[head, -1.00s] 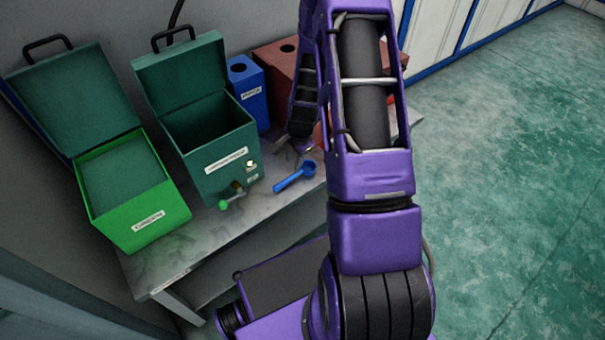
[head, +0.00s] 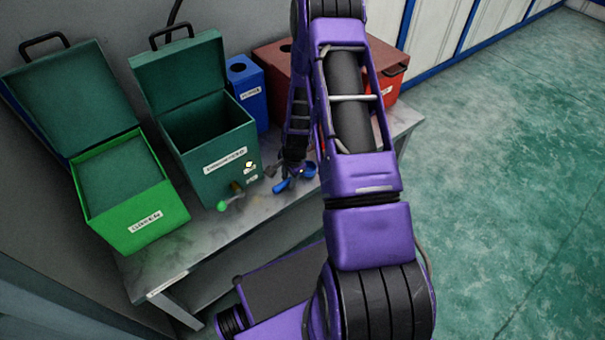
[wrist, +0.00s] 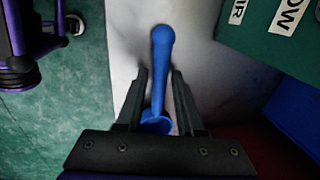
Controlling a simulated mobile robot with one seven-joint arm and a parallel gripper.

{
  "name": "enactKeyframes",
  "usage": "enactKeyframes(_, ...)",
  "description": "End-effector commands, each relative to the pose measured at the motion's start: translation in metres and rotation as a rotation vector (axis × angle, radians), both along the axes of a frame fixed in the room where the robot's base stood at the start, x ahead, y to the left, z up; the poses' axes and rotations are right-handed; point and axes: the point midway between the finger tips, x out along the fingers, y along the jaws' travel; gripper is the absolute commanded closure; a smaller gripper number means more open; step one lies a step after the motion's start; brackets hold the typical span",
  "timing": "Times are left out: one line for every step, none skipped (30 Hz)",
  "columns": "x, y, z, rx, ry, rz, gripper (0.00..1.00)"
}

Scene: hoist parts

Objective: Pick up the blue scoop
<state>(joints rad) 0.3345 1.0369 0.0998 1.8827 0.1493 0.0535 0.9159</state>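The blue scoop (head: 282,186) lies on the grey bench top, in front of the dark green box. In the head view my gripper (head: 290,173) is down over it and hides part of it. In the wrist view the scoop (wrist: 161,70) runs lengthwise between the two fingers of my gripper (wrist: 159,76). The fingers stand on either side of its handle with a small gap showing at each side. A wider blue end shows lower down, between the finger bases; a rounded end sticks out past the fingertips. I cannot tell the height gap.
A bright green open box (head: 140,222) is further left. A blue box (head: 246,95) and a red box (head: 392,88) stand behind.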

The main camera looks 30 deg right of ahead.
Motion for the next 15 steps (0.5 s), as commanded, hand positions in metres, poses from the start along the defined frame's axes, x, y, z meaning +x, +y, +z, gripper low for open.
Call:
enactKeyframes(0.0000, 0.0000, 0.0002, 0.000, 0.000, 0.000, 0.63)
enactKeyframes(-0.0001, 0.0000, 0.0002, 0.000, 0.000, 0.000, 0.69)
enactKeyframes(-0.0002, 0.0000, 0.0003, 0.000, 0.000, 0.000, 0.76)
enactKeyframes(-0.0001, -0.0001, 0.0003, 0.000, 0.000, 0.000, 0.81)
enactKeyframes(-0.0002, 0.0000, 0.0003, 0.000, 0.000, 0.000, 0.87)
enactKeyframes(-0.0002, -0.0001, 0.0004, 0.000, 0.000, 0.000, 0.94)
enactKeyframes(-0.0002, -0.0001, 0.0004, 0.000, 0.000, 0.000, 0.99)
enactKeyframes(-0.0002, -0.0001, 0.0004, 0.000, 0.000, 0.000, 1.00)
enactKeyframes(-0.0002, -0.0001, 0.0004, 0.000, 0.000, 0.000, 1.00)
enactKeyframes(-0.0002, -0.0001, 0.0004, 0.000, 0.000, 0.000, 1.00)
enactKeyframes(-0.0002, -0.0001, 0.0004, 0.000, 0.000, 0.000, 1.00)
enactKeyframes(-0.0002, -0.0001, 0.0005, 0.000, 0.000, 0.000, 1.00)
enactKeyframes(-0.0002, -0.0001, 0.0005, 0.000, 0.000, 0.000, 1.00)
enactKeyframes(0.0000, -0.0002, 0.0006, 0.000, 0.000, 0.000, 1.00)
enactKeyframes(0.0000, -0.0002, 0.0006, 0.000, 0.000, 0.000, 1.00)
